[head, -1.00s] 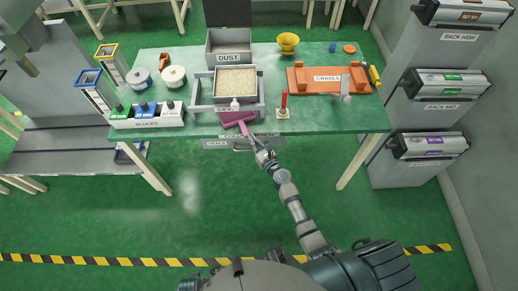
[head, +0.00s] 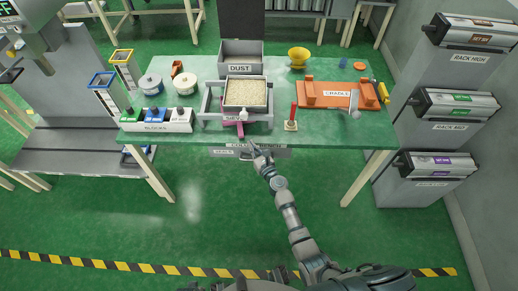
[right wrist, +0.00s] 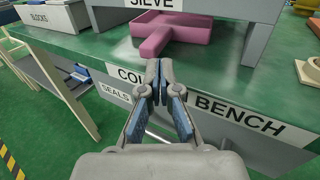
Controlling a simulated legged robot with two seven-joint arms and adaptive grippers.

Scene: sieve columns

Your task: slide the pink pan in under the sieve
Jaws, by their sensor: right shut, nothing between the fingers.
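The pink pan (head: 240,129) is mostly under the grey sieve stand (head: 265,117), with its handle sticking out toward the front edge of the bench. In the right wrist view the pan's body (right wrist: 200,28) lies flat on the green top between the stand's legs, below the sieve's label (right wrist: 152,3). Its handle (right wrist: 154,43) points toward me, a little askew. My right gripper (head: 255,149) is shut and empty, just in front of the bench edge and apart from the handle. In the right wrist view its fingertips (right wrist: 157,66) meet below the handle's end. My left gripper is not in view.
The blocks tray (head: 155,127) is left. The dust box (head: 240,66) is behind.

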